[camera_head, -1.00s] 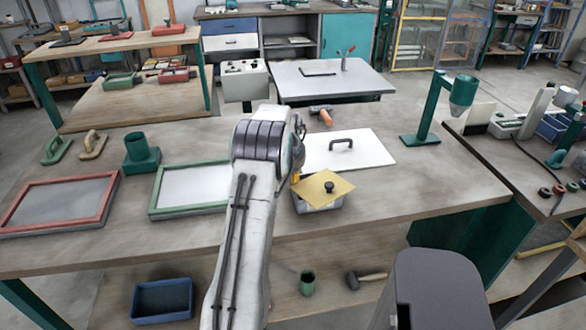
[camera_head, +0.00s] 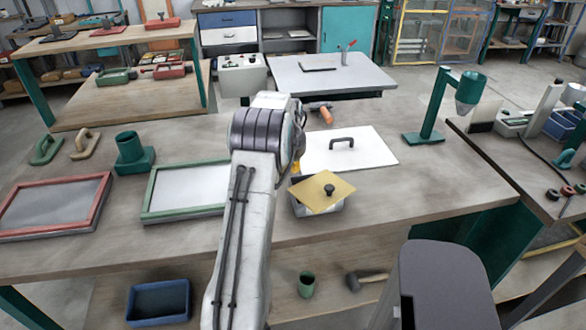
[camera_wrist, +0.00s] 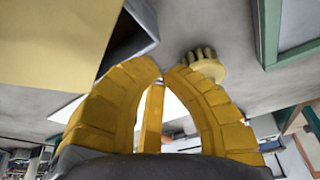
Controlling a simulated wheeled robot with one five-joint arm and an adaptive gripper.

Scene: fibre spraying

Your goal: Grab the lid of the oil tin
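The oil tin's lid (camera_head: 335,198) is a flat yellow square plate with a black knob (camera_head: 329,190). It lies slightly askew on the grey tin (camera_head: 303,209), on the workbench just right of my arm. In the wrist view the lid (camera_wrist: 60,40) fills the upper left, with part of the grey tin (camera_wrist: 146,25) beside it; the knob is not in that view. My gripper (camera_wrist: 163,73) has yellow curved fingers whose tips meet, with nothing visible held. In the head view my arm hides most of the gripper; a bit of yellow shows just left of the lid.
A white board with a black handle (camera_head: 375,150) lies behind the tin. A green-framed screen (camera_head: 147,195) lies left of my arm. A pale ridged knob (camera_wrist: 207,66) shows near my fingertips in the wrist view. Bare bench lies right of the tin.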

